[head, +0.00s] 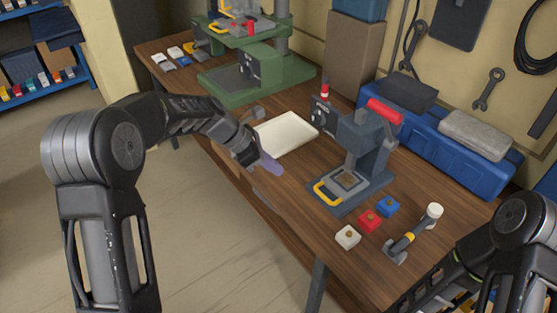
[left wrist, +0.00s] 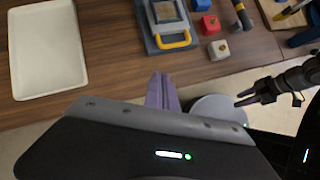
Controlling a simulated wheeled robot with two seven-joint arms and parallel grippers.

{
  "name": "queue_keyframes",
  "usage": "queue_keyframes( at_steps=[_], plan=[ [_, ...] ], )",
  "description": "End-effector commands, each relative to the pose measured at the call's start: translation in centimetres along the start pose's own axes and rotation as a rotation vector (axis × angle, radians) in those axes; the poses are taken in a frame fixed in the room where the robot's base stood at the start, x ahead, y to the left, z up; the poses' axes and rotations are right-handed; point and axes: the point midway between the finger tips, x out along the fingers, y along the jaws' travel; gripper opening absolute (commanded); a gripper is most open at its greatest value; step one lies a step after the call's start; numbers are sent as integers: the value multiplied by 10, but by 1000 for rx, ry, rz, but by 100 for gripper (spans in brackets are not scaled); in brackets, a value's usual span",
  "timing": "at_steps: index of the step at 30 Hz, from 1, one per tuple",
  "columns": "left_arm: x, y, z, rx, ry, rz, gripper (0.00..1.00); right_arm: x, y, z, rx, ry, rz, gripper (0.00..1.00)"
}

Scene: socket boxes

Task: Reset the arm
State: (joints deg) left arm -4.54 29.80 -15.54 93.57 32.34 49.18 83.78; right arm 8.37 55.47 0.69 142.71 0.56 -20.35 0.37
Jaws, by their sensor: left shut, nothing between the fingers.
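My left gripper (head: 268,165) hangs at the near edge of the wooden bench, beside the white tray, with its pale purple fingers together and empty. In the left wrist view its fingers (left wrist: 163,90) are closed, pointing toward the bench edge. My right gripper (left wrist: 240,98) shows small in the left wrist view, off to the right over the floor, its two dark fingers apart with nothing visible between them. In the head view my right arm comes in at the lower right, its gripper out of frame.
The wooden bench (head: 290,212) holds a white tray (head: 285,133), a grey press (head: 362,150) with a red handle, and white (head: 347,237), red (head: 369,220) and blue (head: 388,207) blocks. A hammer-like tool (head: 415,233) lies right of them. A blue toolbox (head: 470,165) stands behind.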

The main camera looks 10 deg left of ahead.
Motion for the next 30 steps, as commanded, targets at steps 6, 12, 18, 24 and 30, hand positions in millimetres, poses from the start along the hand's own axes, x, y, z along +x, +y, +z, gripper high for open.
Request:
queue_keyframes(
  at_steps=[6,12,18,24,30],
  plan=[
    [0,0,0,6,0,0,0,0,0,0,0,0,0,47],
    [1,18,-6,182,28,74,0,0,0,0,0,0,0,47],
    [55,9,-69,738,249,137,0,0,0,0,0,0,0,47],
    [142,-90,-157,1406,406,-41,0,0,0,0,0,0,0,47],
    [186,-229,-202,1805,296,-221,0,0,0,0,0,0,0,47]
  ],
)
